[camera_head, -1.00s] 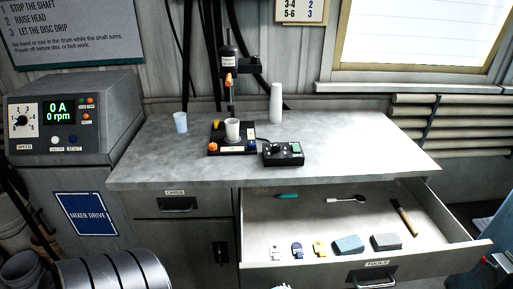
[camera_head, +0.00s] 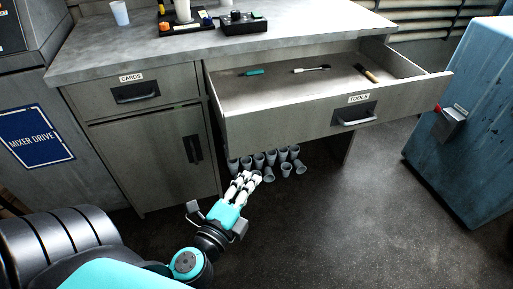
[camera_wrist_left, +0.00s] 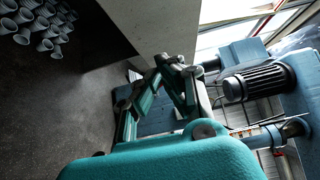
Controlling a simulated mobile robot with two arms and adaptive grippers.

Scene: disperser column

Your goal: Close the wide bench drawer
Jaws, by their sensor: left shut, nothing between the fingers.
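The wide bench drawer (camera_head: 290,123), labelled TOOLS, stands pulled out from the bench in the head view. Its bar handle (camera_head: 354,119) is on the right part of its front. A teal-handled tool, a small brush and a wooden-handled tool lie inside. My left gripper (camera_head: 248,178) is shut and empty, below and in front of the drawer front's left part, apart from the handle. In the left wrist view its fingers (camera_wrist_left: 172,62) show close together, with a pale flat panel behind them. My right gripper is not in view.
The CARDS drawer (camera_head: 136,90) and the cupboard door (camera_head: 160,150) below it are shut. A blue cabinet (camera_head: 465,125) stands at the right. The dark floor (camera_head: 340,220) in front is clear.

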